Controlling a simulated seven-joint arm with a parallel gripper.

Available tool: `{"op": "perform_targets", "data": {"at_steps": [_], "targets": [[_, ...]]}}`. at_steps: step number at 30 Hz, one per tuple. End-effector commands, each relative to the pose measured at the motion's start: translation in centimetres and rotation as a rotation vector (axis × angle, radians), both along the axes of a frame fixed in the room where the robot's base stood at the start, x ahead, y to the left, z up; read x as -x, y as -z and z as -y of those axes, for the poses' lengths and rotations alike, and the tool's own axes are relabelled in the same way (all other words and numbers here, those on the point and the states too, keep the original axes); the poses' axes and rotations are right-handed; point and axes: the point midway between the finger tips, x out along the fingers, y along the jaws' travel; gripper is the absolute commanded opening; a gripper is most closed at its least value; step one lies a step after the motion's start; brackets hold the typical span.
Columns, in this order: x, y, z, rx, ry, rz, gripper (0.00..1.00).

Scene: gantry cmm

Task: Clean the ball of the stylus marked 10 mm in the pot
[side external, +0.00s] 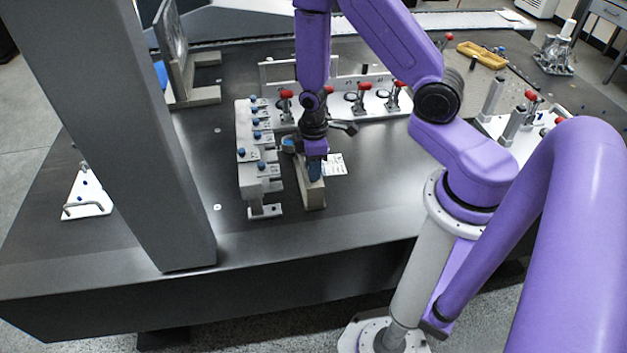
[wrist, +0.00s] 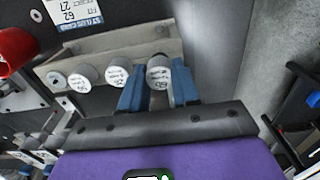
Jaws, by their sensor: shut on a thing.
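My gripper (wrist: 158,88) has its blue fingers on both sides of a grey round stylus holder (wrist: 158,73), the rightmost of a row in the wrist view, and is shut on it. The mark on its top is too blurred to read surely. Its ball is hidden below. Several like holders, such as the middle one (wrist: 118,73), stand to its left in a pale rack (wrist: 140,45). In the side view my gripper (side external: 315,170) points down at this narrow rack (side external: 314,196), hiding most of it. I cannot make out the pot surely.
A grey stepped rack (side external: 243,180) with several blue-knobbed parts stands close left of my gripper. Behind is a white fixture (side external: 338,110) with red-knobbed clamps. A dark grey column (side external: 125,140) rises at left. The dark table (side external: 350,205) is clear toward its front edge.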

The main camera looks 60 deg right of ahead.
Motion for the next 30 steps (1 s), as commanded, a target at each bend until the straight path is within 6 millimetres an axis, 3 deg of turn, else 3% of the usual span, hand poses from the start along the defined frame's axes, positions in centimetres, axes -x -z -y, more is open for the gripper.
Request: {"op": "perform_targets", "data": {"at_steps": [30], "targets": [[0.0,-6.2,0.0,-0.001,-0.001,0.002,0.06]]}}
